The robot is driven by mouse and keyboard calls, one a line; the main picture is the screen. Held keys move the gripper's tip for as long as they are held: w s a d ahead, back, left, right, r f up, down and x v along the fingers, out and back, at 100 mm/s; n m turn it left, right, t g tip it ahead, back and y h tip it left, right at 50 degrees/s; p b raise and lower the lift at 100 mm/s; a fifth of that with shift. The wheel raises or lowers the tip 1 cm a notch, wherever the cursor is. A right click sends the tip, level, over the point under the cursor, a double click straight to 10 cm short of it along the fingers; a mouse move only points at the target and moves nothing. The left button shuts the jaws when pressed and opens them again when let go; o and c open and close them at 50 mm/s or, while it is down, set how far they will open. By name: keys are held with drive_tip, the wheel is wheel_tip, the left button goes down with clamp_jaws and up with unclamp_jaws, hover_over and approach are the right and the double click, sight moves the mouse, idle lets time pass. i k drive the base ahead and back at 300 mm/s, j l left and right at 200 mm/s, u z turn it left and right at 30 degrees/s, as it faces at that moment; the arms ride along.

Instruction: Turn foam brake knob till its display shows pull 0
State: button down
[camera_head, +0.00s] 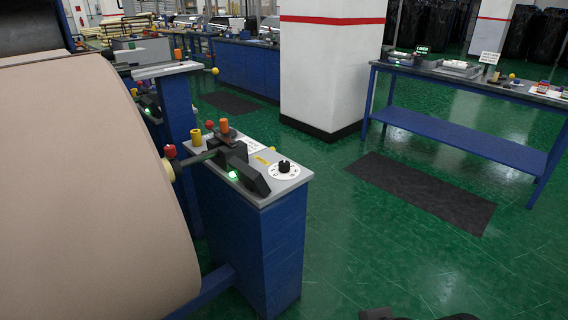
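A black knob (284,166) stands on a round white dial with dark marks, on the grey top of a blue cabinet beside a large roll. Left of it, a dark slanted housing (250,178) carries a small green-lit display (233,175). The display's reading is too small to make out, and so is the knob's setting. My gripper's fingers do not show. Only a dark shape, which may be part of my arm, cuts into the bottom edge right of centre, well away from the knob.
The large beige roll (85,190) fills the left side. Red, yellow and orange knobs stand behind the dial on the blue cabinet (262,245). A white pillar (330,70) and a blue workbench (465,140) stand behind. Green floor is open at the right, with a dark mat (420,192).

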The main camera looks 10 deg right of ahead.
sight(284, 165)
drive_tip(key=i+l+u, duration=0.65)
drive_tip(key=l+u, duration=0.2)
drive_tip(key=i+l+u, duration=0.2)
drive_tip(key=l+u, duration=0.25)
drive_tip(key=i+l+u, duration=0.1)
drive_tip(key=l+u, duration=0.35)
drive_tip(key=l, duration=0.2)
drive_tip(key=l+u, duration=0.45)
drive_tip(key=l, duration=0.2)
drive_tip(key=k+l+u, duration=0.1)
drive_tip(key=l+u, duration=0.3)
drive_tip(key=l, duration=0.2)
drive_tip(key=i+j+z, duration=0.1)
drive_tip(key=j, duration=0.2)
drive_tip(key=i+j+z, duration=0.15)
drive_tip(key=j, duration=0.15)
drive_tip(key=j+z, duration=0.1)
drive_tip(key=j, duration=0.2)
